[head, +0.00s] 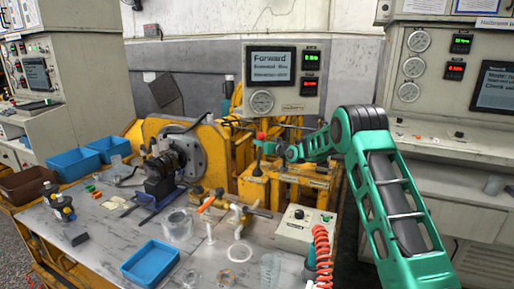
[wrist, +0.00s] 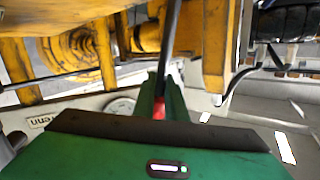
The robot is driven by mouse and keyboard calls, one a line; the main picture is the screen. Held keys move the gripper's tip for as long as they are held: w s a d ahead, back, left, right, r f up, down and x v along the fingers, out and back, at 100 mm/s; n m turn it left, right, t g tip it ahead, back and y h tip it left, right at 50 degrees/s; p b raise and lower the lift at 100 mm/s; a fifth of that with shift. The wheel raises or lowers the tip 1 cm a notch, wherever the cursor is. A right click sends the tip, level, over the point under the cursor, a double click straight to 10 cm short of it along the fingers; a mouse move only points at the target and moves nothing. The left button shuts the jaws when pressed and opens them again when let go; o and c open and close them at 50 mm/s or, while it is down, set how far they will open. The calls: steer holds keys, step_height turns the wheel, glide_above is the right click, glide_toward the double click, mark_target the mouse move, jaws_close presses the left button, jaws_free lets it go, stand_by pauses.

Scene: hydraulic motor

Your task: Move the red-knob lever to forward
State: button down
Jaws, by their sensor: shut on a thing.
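The red-knob lever (head: 258,157) stands on the yellow machine in the middle of the head view, with its red knob (head: 260,136) on top. It looks close to upright there. My green gripper (head: 271,148) reaches it from the right, at or just below the knob. In the wrist view the lever's dark rod (wrist: 171,45) runs up the picture from between my fingers (wrist: 162,98), and the red knob (wrist: 159,109) shows between them. My gripper is shut on the lever. The fingers hide part of it.
A screen (head: 271,68) behind the lever reads "Forward" on its top line. A grey control box (head: 304,229) and a red coiled hose (head: 322,255) are in front. Blue bins (head: 74,163) and loose parts crowd the metal table (head: 105,245).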

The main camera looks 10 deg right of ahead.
steer(key=shift+w+d+f+m+g, duration=0.1)
steer(key=shift+w+d+m+g, duration=0.2)
steer(key=shift+w+d+m, duration=0.25)
steer(key=shift+w+d+m+g, duration=0.25)
steer(key=shift+w+d+g, duration=0.1)
steer(key=shift+w, duration=0.3)
steer(key=shift+d, duration=0.1)
steer(key=c, duration=1.8)
jaws_free()
steer(key=shift+w, duration=0.1)
steer(key=shift+s+f, duration=0.15)
steer(key=shift+s, duration=0.05)
steer(key=v, duration=1)
steer(key=shift+s, duration=0.15)
